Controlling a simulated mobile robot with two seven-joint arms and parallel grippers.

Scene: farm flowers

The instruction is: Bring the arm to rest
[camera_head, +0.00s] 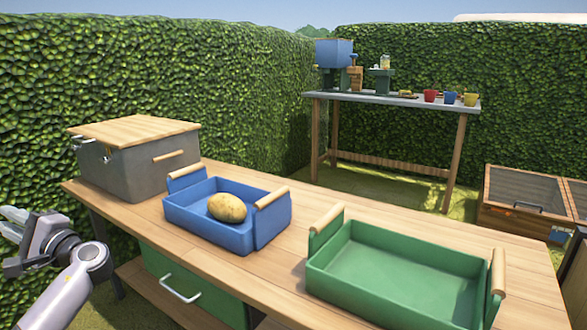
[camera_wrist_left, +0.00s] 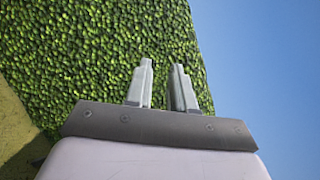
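My left arm comes in at the lower left of the head view. My left gripper (camera_head: 8,222) is beside the left end of the wooden workbench (camera_head: 345,196), apart from it and from everything on it. In the left wrist view the two fingers of the left gripper (camera_wrist_left: 162,75) stand apart with a clear gap. Nothing is between them; only hedge and sky show behind. My right gripper is not seen.
On the bench are a grey box (camera_head: 140,165) with a wooden lid, a blue tray (camera_head: 205,233) holding a potato (camera_head: 227,208), and an empty green tray (camera_head: 395,277). A hedge (camera_head: 130,70) stands behind. A farther table (camera_head: 395,98) holds several pots.

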